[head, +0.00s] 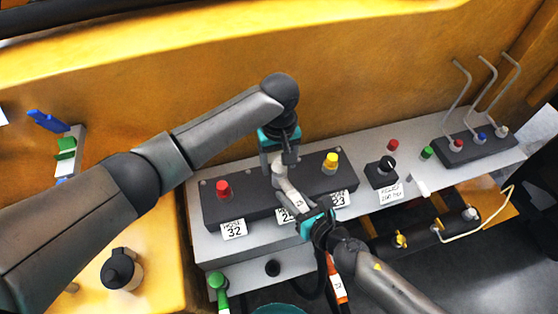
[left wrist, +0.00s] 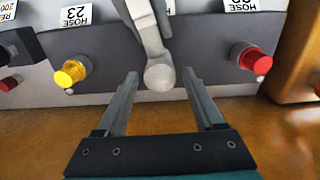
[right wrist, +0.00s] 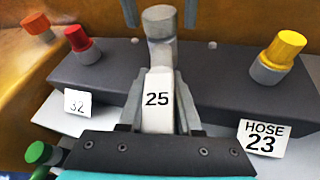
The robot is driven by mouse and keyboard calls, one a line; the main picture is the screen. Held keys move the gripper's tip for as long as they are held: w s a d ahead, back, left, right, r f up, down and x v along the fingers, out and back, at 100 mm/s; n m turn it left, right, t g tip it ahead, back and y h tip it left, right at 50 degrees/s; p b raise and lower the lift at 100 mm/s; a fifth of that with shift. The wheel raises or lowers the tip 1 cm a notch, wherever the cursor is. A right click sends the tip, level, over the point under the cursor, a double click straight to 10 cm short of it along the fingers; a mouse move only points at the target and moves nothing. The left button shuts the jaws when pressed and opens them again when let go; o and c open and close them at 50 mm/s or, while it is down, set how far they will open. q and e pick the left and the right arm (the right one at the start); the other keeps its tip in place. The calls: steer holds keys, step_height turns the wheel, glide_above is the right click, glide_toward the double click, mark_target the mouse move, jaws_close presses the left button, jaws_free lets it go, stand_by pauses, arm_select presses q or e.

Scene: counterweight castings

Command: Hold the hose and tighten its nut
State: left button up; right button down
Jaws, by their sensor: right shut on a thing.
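The hose (head: 297,201) carries a white "25" label (right wrist: 158,112) and runs up to a grey nut end (right wrist: 160,25) at the dark manifold block (head: 250,197). My right gripper (right wrist: 158,95) is shut on the hose at the label. My left gripper (head: 281,166) comes from behind with its fingers open. In the left wrist view the rounded nut end (left wrist: 160,77) sits between its spread fingertips (left wrist: 160,72), with a gap on each side. The hose's connection to the block is hidden.
Red (head: 223,188) and yellow (head: 331,160) caps stand on either side on the block. Tags for hoses 32 (head: 234,230) and 23 (head: 338,199) hang in front. A black knob box (head: 381,171) and a lever unit (head: 470,145) are at right. The yellow wall (head: 200,75) rises behind.

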arm_select(q)
jaws_close()
stand_by(0.3)
steer(key=shift+m, duration=0.3)
steer(key=m, duration=1)
steer(key=shift+m, duration=0.4)
steer(key=m, duration=0.6)
steer(key=shift+r, duration=0.1)
steer(key=m, duration=0.5)
steer(key=shift+m, duration=0.3)
